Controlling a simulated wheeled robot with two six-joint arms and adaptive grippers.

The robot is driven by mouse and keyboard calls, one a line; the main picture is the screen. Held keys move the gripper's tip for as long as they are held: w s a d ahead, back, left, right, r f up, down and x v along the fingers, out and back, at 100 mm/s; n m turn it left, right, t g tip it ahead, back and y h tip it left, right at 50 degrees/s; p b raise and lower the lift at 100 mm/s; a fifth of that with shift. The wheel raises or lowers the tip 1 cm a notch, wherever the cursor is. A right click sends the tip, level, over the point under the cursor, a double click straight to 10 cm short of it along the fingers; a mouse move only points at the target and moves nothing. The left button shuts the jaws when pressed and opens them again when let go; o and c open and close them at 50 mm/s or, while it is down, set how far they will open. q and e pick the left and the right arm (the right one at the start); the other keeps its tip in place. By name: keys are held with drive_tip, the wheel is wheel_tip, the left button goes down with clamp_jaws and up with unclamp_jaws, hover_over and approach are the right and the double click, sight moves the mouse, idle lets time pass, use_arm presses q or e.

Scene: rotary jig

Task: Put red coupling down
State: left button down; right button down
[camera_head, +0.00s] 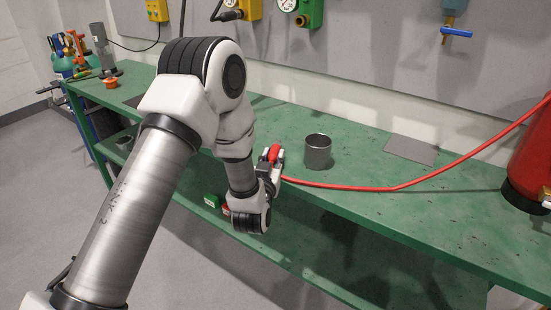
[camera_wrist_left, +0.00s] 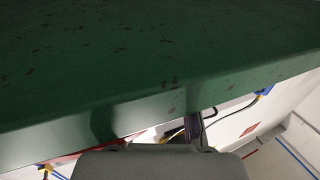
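The red coupling (camera_head: 274,153) shows between the fingers of my left gripper (camera_head: 272,158) in the head view, at the front edge of the green bench. The gripper appears shut on it, and its fingers partly hide it. A red hose (camera_head: 390,188) runs from beside the gripper across the bench to the right. In the left wrist view a grey rounded part of my own gripper fills the bottom, and neither the coupling nor the fingertips show clearly. My right gripper is in neither view.
The green bench (camera_head: 370,205) also fills much of the left wrist view (camera_wrist_left: 150,60). A grey metal cup (camera_head: 317,152) stands just right of the gripper. A grey plate (camera_head: 411,150) lies farther right. A red cylinder (camera_head: 530,160) stands at the right end.

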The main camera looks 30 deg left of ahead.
use_arm(q)
drive_tip(key=c, duration=1)
unclamp_jaws()
drive_tip(key=shift+s, duration=0.15)
drive_tip(key=shift+o, duration=0.4)
drive_tip(key=shift+s+r, duration=0.15)
drive_tip(key=shift+r, duration=0.05)
drive_tip(key=shift+f, duration=0.1)
